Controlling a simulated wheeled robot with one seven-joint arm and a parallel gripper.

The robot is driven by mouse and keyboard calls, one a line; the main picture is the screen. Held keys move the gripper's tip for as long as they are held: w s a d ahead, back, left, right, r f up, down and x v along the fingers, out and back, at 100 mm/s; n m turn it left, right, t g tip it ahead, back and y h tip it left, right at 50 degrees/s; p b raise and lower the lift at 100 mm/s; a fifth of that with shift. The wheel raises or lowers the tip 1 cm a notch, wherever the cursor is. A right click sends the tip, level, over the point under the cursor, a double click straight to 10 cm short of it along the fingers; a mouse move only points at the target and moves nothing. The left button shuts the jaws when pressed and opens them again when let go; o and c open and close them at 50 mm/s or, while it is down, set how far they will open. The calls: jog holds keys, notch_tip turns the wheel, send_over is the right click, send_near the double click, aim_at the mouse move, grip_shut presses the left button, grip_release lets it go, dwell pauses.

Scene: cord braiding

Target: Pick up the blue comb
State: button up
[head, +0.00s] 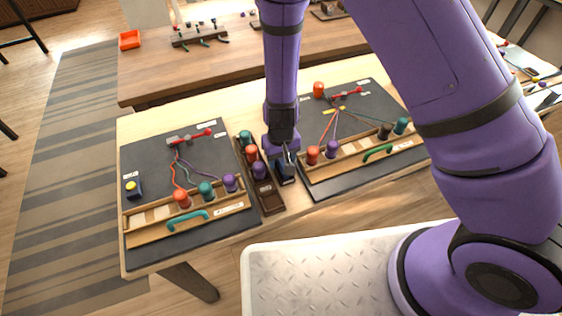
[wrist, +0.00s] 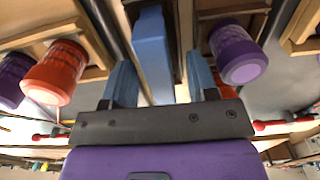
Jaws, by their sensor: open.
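The blue comb (wrist: 152,55) shows in the wrist view as a long, smooth blue bar between my gripper's two fingers, with gaps on both sides. I cannot make out its teeth. In the head view, a dark blue piece (head: 286,174) just below my gripper (head: 287,157) appears to be the comb, in the gap between the two boards and partly hidden by the gripper. In the wrist view my gripper (wrist: 161,82) is open, its fingers on either side of the comb and not visibly touching it.
A dark wooden tray (head: 271,203) with teal, orange and purple bobbins stands just left of my gripper. Dark braiding boards lie left (head: 150,165) and right (head: 375,102), with cords and bobbin racks. In the wrist view, a purple bobbin (wrist: 238,54) is close beside the right finger.

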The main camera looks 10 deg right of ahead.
jog(key=shift+f, duration=0.5)
grip_shut()
jog(key=shift+r, duration=0.15)
